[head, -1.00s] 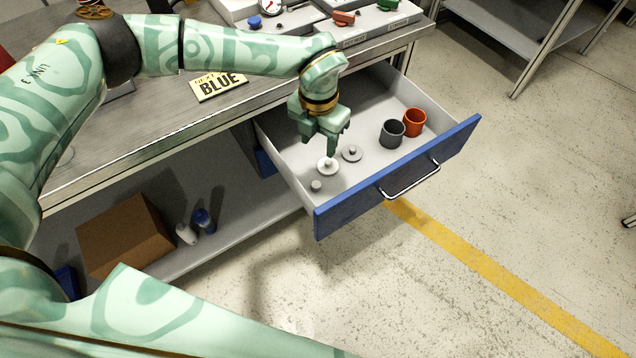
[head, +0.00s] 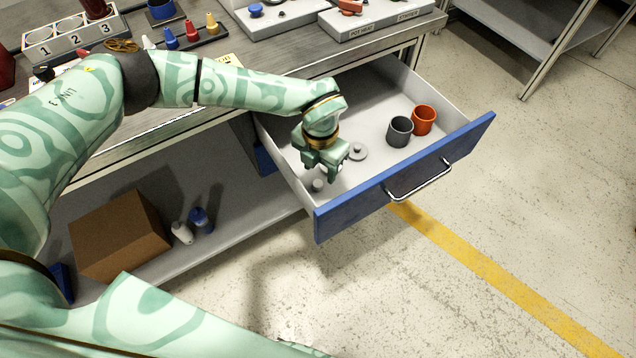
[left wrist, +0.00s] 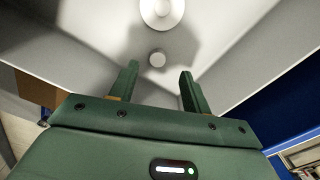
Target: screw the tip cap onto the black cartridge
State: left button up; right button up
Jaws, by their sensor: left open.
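A small round grey piece (head: 318,185), perhaps the tip cap, lies on the floor of the open drawer near its left front. It also shows in the left wrist view (left wrist: 157,58), just beyond and between my fingertips. My left gripper (head: 321,174) is open and empty, low in the drawer, fingers pointing down; its fingers also show in the left wrist view (left wrist: 158,80). A pale flanged disc (left wrist: 162,10) lies beyond the small piece and is mostly hidden by the gripper in the head view. I cannot identify the black cartridge. My right gripper is not in view.
The drawer (head: 405,188) also holds a grey flanged disc (head: 358,151), a dark grey cup (head: 399,131) and an orange cup (head: 424,120). Its walls stand close around the gripper. The bench holds coloured nozzle-shaped pieces (head: 191,32) and a numbered rack (head: 68,38).

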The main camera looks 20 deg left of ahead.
aim_at(317, 183)
pick_arm(q)
jog(key=f+b, duration=0.1)
jog(key=f, duration=0.2)
jog(key=f+b, duration=0.1)
jog(key=shift+s+a+f+b, duration=0.2)
jog(key=shift+s+f+b, duration=0.05)
jog(key=shift+f+b, duration=0.1)
jog(key=shift+f, duration=0.35)
jog(key=shift+r, duration=0.1)
jog(key=c, duration=0.9)
grip_shut()
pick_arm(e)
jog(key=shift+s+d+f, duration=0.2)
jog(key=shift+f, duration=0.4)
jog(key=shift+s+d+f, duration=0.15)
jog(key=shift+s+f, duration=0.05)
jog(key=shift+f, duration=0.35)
